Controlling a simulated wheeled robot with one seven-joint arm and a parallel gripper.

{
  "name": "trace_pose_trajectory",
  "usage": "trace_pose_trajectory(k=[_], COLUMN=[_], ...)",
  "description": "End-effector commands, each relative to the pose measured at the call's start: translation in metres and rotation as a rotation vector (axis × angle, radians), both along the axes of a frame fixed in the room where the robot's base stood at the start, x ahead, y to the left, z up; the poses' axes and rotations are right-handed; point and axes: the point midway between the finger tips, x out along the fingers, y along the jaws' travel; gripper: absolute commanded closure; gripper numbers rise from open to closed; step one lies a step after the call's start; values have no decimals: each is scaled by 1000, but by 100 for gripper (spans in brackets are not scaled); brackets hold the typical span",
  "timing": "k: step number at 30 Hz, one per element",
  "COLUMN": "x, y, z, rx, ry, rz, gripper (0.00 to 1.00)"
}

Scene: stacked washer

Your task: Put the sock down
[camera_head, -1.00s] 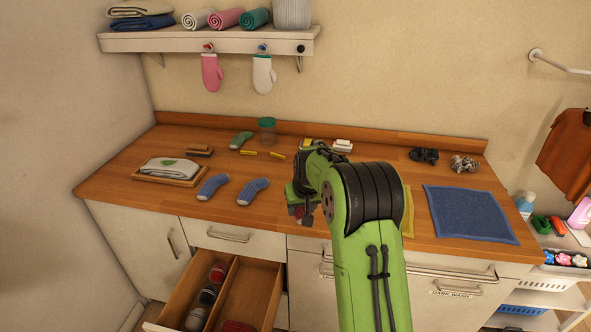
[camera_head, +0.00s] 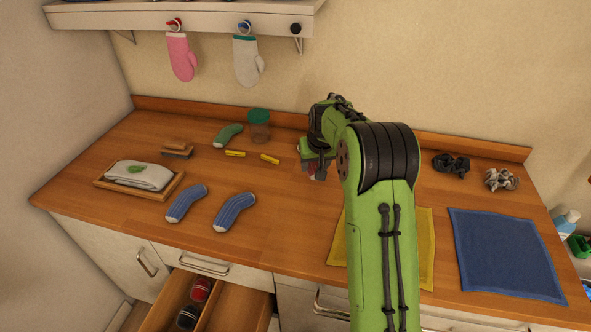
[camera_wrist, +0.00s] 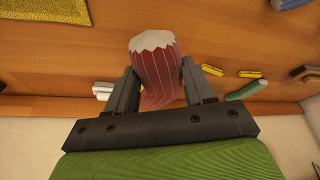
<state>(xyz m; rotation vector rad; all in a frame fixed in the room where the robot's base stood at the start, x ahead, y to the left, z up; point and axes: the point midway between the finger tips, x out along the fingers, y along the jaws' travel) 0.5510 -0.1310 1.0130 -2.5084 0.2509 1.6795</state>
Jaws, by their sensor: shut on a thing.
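My gripper (camera_wrist: 159,72) is shut on a red ribbed sock (camera_wrist: 160,88) with a white end, seen in the wrist view between the two fingers. In the head view my gripper (camera_head: 311,173) is over the middle of the wooden counter (camera_head: 290,215), and the sock is mostly hidden by it. Two blue striped socks (camera_head: 234,211) lie on the counter to the left. Whether the held sock touches the counter, I cannot tell.
A yellow cloth (camera_head: 413,250) and a blue cloth (camera_head: 505,253) lie to the right. Yellow clips (camera_head: 270,159), a green-lidded jar (camera_head: 259,126), a brush (camera_head: 177,149) and a wooden tray (camera_head: 171,190) stand around. An open drawer (camera_head: 240,310) with socks is below. Scrunchies (camera_head: 451,164) lie back right.

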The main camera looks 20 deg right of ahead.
Motion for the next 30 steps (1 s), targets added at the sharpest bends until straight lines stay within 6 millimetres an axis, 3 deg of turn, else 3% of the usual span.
trace_pose_trajectory(k=[14,26,27,30], x=[-1,-1,-1,-1], y=[0,0,1,1], z=[-95,-103,-103,-102], rx=[1,0,0,0], ry=[4,1,1,1], rz=[-1,0,0,0], gripper=[81,81,44,29])
